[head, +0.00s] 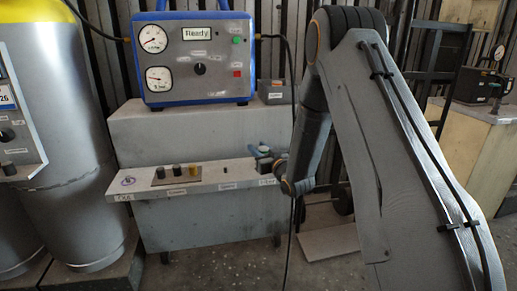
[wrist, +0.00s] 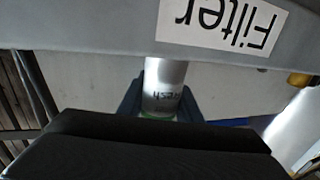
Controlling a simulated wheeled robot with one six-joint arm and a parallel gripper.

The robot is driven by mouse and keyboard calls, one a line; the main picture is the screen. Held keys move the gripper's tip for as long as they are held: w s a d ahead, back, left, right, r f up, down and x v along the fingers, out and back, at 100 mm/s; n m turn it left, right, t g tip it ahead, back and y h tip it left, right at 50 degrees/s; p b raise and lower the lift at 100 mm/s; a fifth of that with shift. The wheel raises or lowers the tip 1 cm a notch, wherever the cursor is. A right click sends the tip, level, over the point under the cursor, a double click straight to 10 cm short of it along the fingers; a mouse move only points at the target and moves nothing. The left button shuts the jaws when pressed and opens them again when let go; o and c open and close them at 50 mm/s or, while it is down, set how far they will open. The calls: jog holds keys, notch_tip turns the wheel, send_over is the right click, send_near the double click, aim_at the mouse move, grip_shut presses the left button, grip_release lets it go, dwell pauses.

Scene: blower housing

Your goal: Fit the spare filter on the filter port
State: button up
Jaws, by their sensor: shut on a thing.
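In the wrist view a silver cylindrical filter (wrist: 165,78) with upside-down lettering, partly readable as "resh", sits between the dark fingers of my gripper (wrist: 161,102). My gripper is shut on it. A green band shows at its near end. Its far end meets the edge of a grey panel with an upside-down "Filter" label (wrist: 220,22). I cannot tell whether it touches; the port itself is hidden. In the head view my gripper (head: 268,160) is at the right end of the grey shelf (head: 215,178), small and partly hidden by my arm.
A blue-framed gauge unit (head: 197,58) reading "Ready" stands on the upper step. Several small cylinders (head: 176,171) stand on a plate on the shelf, with a round ring-like part (head: 128,181) to their left. A large grey gas cylinder (head: 75,140) stands at left. A dark hose hangs near my gripper.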

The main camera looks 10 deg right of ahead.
jog(key=shift+f, duration=0.35)
jog(key=o, duration=1.2)
jog(key=shift+o, duration=0.2)
jog(key=p+v, duration=0.1)
jog(key=v, duration=0.6)
jog(key=shift+s+d, duration=0.1)
jog(key=shift+s, duration=0.25)
